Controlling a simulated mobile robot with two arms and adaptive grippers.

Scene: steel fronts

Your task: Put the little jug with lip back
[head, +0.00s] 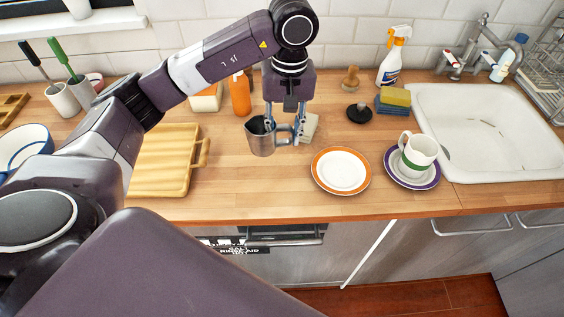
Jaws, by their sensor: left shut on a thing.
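The little jug with lip (261,139) is a small grey metal jug, near the middle of the head view. My left gripper (285,130) points down from above and is shut on the jug at its handle side, on the right. The jug looks upright. I cannot tell whether its base touches the wooden worktop (262,188). My right gripper is not in view.
A wooden board (163,165) lies left of the jug. An orange-rimmed plate (341,171) and a cup (419,152) on a purple-rimmed saucer (408,181) stand to the right, before the sink (490,125). An orange bottle (240,95) and a pale block (309,127) are close to the gripper.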

